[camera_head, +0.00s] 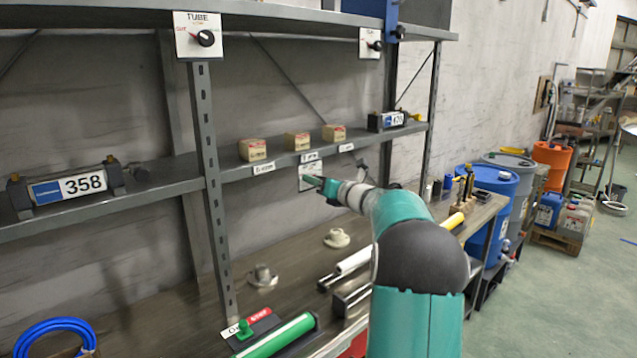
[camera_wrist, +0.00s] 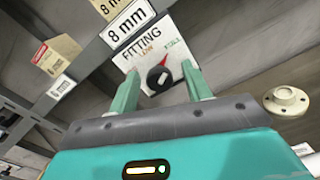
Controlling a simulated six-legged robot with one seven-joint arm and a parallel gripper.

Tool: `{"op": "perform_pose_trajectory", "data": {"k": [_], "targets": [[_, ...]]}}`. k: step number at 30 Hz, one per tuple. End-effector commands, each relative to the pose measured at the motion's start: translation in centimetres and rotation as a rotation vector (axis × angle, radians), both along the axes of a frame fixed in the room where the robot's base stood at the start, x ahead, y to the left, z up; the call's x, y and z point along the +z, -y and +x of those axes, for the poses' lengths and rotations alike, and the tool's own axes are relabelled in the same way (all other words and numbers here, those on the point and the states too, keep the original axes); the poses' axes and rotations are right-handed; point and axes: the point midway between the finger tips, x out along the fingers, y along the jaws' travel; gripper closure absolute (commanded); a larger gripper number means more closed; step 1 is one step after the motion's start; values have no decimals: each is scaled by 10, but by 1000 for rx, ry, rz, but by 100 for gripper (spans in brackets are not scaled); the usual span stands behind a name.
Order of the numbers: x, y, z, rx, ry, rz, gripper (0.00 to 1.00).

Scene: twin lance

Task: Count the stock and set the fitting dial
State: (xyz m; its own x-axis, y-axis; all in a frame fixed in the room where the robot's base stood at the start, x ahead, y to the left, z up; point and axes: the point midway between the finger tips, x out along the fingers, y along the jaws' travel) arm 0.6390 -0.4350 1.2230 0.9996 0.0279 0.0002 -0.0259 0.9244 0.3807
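The FITTING dial has a white plate and black knob (camera_wrist: 158,80) in the wrist view. A red pointer tip shows at the knob's upper side, near two small words too blurred to read surely. In the head view its plate (camera_head: 308,171) hangs under the shelf edge, partly behind my gripper (camera_head: 322,186). In the wrist view my gripper (camera_wrist: 160,72) is open, one green finger on each side of the knob; contact cannot be told. Three cardboard boxes stand apart on the shelf: left (camera_head: 252,150), middle (camera_head: 297,141), right (camera_head: 334,133).
A TUBE dial (camera_head: 205,38) and another dial (camera_head: 373,45) hang on the upper shelf. The shelf (camera_head: 160,190) also bears blocks marked 358 (camera_head: 82,184) and 405-like digits, unclear (camera_head: 393,119). Pale flanges (camera_head: 337,238) and a green bar (camera_head: 275,338) lie on the bench below.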

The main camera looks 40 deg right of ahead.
Motion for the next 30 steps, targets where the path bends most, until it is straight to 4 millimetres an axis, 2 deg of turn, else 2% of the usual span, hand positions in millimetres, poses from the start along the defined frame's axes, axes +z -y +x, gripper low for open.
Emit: {"op": "perform_pose_trajectory", "data": {"k": [7,11,14,24,30], "targets": [[0,0,0,0,0,-1,52],[1,0,-6,-1,1,-1,52],[1,1,-20,-2,0,-1,52],[1,3,-94,-4,-1,-1,52],[0,4,-127,-1,-2,-1,52]]}}
